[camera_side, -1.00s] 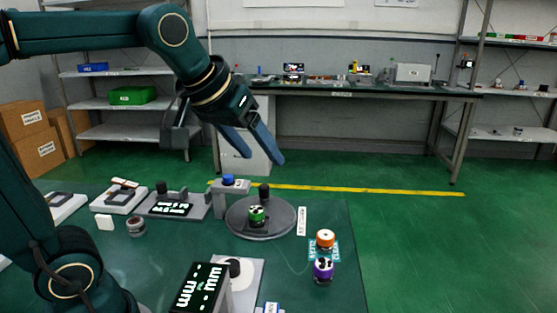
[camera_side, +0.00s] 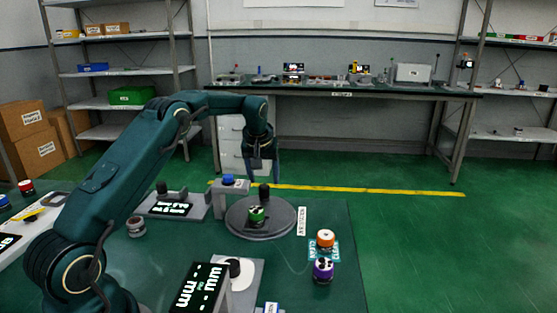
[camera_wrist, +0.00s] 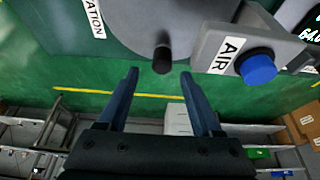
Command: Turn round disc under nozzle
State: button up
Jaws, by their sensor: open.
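The round grey disc (camera_side: 278,225) lies flat on the green table, with a dark upright knob (camera_side: 264,190) at its far edge. The nozzle stand (camera_side: 230,188) with a blue cap stands at the disc's left edge. In the wrist view the disc (camera_wrist: 200,15), knob (camera_wrist: 162,58) and the stand marked AIR (camera_wrist: 222,50) show at the top. My gripper (camera_side: 263,176) is open above the far side of the disc; in the wrist view its fingers (camera_wrist: 158,75) stand apart, the knob showing between them.
An orange-topped part (camera_side: 325,238) and a purple part (camera_side: 323,269) stand right of the disc. A display box (camera_side: 200,287) is at the front, and a scale-like device (camera_side: 172,207) is left of the nozzle stand. The table's right side is mostly clear.

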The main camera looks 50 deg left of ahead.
aim_at(264, 186)
jog(key=shift+a+f, duration=0.25)
jog(key=shift+f, duration=0.15)
jog(key=shift+x, duration=2.15)
grip_shut()
jog(key=shift+d, duration=0.1)
